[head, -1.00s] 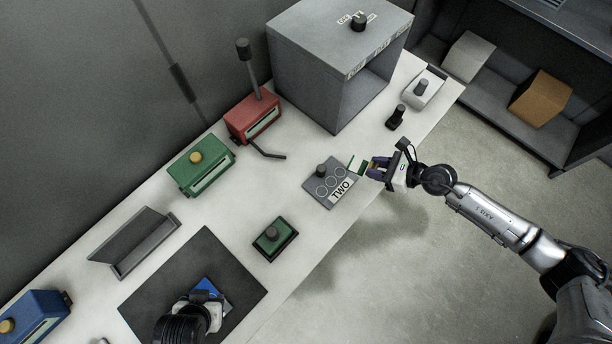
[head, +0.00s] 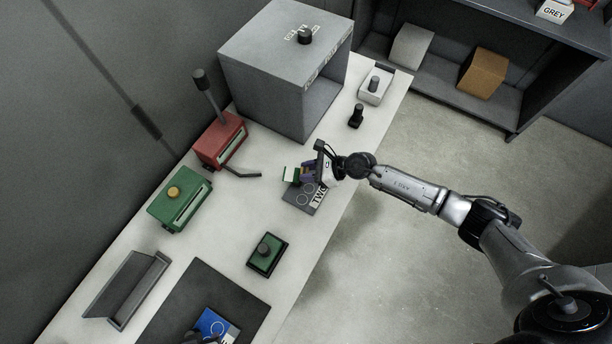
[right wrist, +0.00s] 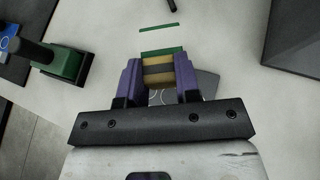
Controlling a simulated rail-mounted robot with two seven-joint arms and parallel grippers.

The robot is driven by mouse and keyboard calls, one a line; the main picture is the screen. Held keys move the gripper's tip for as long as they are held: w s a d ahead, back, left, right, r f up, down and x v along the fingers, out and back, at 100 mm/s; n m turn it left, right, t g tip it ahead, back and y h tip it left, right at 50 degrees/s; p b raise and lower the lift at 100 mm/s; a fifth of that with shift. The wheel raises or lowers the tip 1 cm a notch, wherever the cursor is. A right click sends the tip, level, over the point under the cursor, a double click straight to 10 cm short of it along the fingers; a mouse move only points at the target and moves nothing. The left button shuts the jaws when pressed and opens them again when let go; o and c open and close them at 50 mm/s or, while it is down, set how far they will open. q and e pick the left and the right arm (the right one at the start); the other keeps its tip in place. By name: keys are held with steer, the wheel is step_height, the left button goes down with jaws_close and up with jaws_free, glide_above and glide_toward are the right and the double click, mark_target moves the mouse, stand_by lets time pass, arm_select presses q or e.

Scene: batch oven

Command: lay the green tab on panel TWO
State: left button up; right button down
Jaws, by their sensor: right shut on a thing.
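My right gripper (head: 308,172) is shut on the green tab (head: 291,175), a pale piece with green edges. In the right wrist view the tab shows a tan grip block with a dark stripe (right wrist: 158,72) between my purple fingers, and a green strip (right wrist: 158,28) beyond it. Panel TWO (head: 295,202) is a grey plate with circles and a TWO label, on the white table. The gripper and tab are over its far edge and hide part of it; the tab looks above the surface. Of my left arm only a dark part shows at the bottom edge, over a blue plate.
A red box with a lever (head: 220,142), a green box with a yellow knob (head: 180,199) and a grey open-fronted oven (head: 262,75) stand behind. A green block with a knob (head: 267,255) and a dark mat (head: 235,303) are nearer. Table is clear between them.

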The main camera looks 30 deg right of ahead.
steer(key=shift+w+a+f, duration=0.2)
steer(key=shift+f, duration=0.1)
step_height(320, 180, down, 4)
steer(key=shift+r, duration=0.2)
steer(key=shift+f+b, duration=0.1)
steer(key=shift+b, duration=0.2)
steer(key=shift+f, duration=0.1)
steer(key=c, duration=0.8)
jaws_free()
